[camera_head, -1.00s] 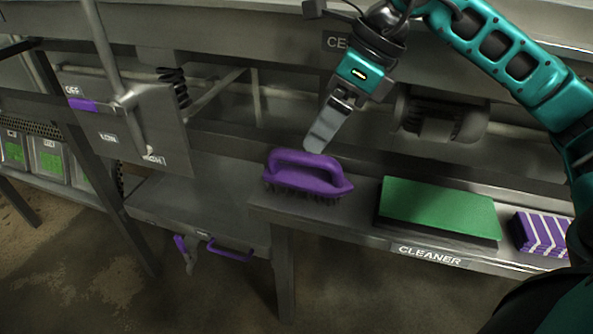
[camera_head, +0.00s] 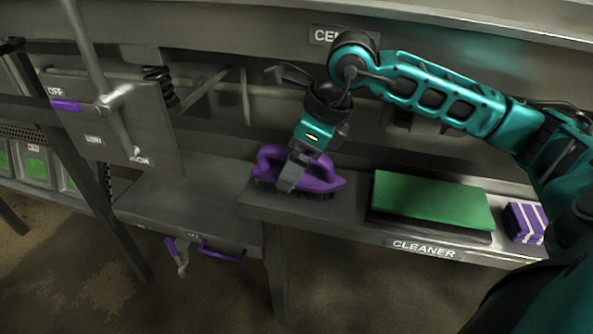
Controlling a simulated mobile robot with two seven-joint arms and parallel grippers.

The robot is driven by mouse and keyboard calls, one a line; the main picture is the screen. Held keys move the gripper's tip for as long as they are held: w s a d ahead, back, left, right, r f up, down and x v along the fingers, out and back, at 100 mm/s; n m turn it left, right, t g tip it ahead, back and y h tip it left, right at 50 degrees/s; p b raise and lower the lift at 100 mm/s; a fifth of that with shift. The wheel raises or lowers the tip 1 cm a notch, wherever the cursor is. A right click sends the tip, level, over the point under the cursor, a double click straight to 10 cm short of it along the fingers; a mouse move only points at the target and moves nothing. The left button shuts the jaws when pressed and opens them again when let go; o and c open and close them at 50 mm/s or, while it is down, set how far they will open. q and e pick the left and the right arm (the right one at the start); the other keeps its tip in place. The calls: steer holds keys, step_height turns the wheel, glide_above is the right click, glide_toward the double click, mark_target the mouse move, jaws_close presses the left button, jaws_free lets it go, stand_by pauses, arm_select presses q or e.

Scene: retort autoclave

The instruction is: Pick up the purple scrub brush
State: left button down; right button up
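The purple scrub brush (camera_head: 322,179) lies bristles down on the left end of a grey metal shelf (camera_head: 345,212). My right gripper (camera_head: 289,180), on the teal arm that comes in from the right, is down at the brush and covers the middle of its handle. The fingers point downward across the handle. From this angle I cannot tell whether they are spread around the handle or closed on it. The brush rests level on the shelf. My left gripper is not in view.
Right of the brush are a green pad (camera_head: 430,203) on a dark base and a purple-and-white striped block (camera_head: 524,222). A "CLEANER" label (camera_head: 423,249) is on the shelf's front edge. At left stands a lever panel (camera_head: 110,125). Below it is a drawer with a purple handle (camera_head: 220,252).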

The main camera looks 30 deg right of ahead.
steer(key=shift+w+a+f, duration=0.1)
steer(key=shift+f, duration=0.3)
steer(key=shift+c, duration=0.2)
steer(key=c, duration=1.2)
steer(key=shift+r, duration=0.1)
step_height(320, 180, up, 12)
steer(key=p, duration=0.8)
steer(key=shift+p, duration=0.3)
step_height(320, 180, up, 8)
